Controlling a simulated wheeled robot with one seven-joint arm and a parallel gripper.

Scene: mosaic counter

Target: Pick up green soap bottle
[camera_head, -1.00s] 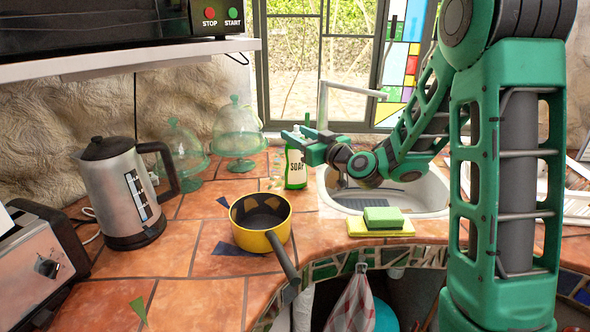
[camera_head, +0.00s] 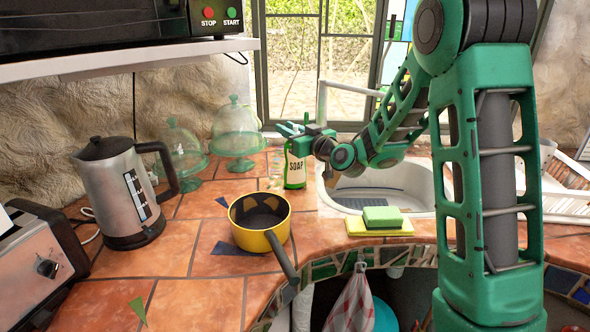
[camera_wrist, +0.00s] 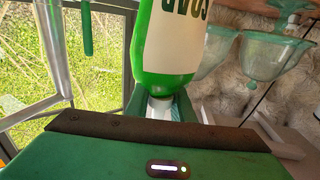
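The green soap bottle (camera_head: 295,168) stands upright on the tiled counter, left of the sink, with a cream SOAP label. My gripper (camera_head: 291,129) is at the top of the bottle, reaching in from the right, with its fingers apart. In the wrist view the bottle (camera_wrist: 160,62) appears upside down. Its pale neck lies between the green fingers of my gripper (camera_wrist: 160,106). The pump top is mostly hidden by the gripper. I see no clear sign of the fingers pressing on the neck.
A yellow pan (camera_head: 261,238) stands on the counter in front of the bottle. The sink (camera_head: 425,190) and tap (camera_head: 322,105) are to its right, with a green sponge (camera_head: 383,216) in front. Glass domes (camera_head: 238,128) and a kettle (camera_head: 118,195) stand to the left.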

